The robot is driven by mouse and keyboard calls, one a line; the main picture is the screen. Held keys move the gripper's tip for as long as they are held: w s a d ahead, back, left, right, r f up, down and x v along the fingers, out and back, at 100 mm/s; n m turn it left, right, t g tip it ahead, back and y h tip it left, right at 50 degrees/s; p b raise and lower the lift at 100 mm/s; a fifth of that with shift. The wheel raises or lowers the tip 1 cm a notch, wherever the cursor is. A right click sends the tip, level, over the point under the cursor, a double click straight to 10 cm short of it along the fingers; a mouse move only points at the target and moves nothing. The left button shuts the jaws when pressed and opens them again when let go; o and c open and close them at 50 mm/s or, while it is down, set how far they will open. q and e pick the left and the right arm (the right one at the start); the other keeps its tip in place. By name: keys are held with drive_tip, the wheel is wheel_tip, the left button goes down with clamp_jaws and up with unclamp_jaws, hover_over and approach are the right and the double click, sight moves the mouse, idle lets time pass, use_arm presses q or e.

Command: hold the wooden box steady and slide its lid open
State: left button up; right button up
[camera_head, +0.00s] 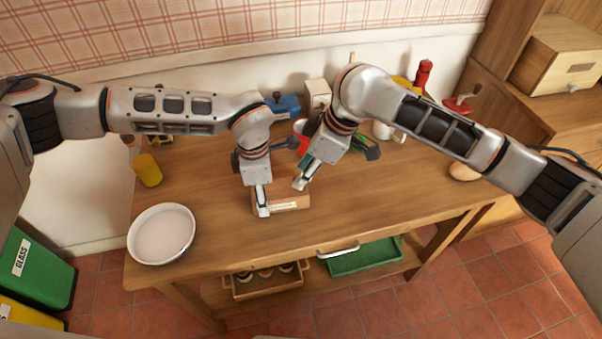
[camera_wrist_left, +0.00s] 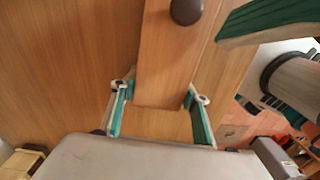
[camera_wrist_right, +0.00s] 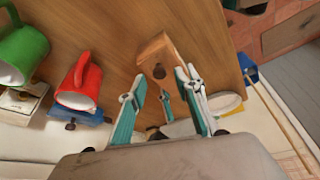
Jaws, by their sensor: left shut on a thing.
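The wooden box (camera_head: 290,205) lies near the middle front of the table, with a pale label on its front side. The lid looks closed, though the arms hide part of the box. My left gripper (camera_head: 262,213) is shut on the left end of the box, one finger on each side (camera_wrist_left: 160,100). My right gripper (camera_head: 299,184) is open and empty; its fingertips (camera_wrist_right: 160,78) are close to the knob, apparently on either side of it.
A white bowl (camera_head: 162,236) and a yellow cup (camera_head: 147,170) stand on the left. A red mug (camera_wrist_right: 80,82) and a green mug (camera_wrist_right: 22,52) are behind the box. A red mill (camera_head: 424,72) stands at the back right. The table right of the box is mostly clear.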

drive_tip(key=shift+x, duration=0.9)
clamp_jaws()
drive_tip(key=w+d, duration=0.2)
drive_tip(key=d, duration=0.7)
drive_tip(key=shift+w+d, duration=0.15)
drive_tip(key=shift+d, duration=0.1)
unclamp_jaws()
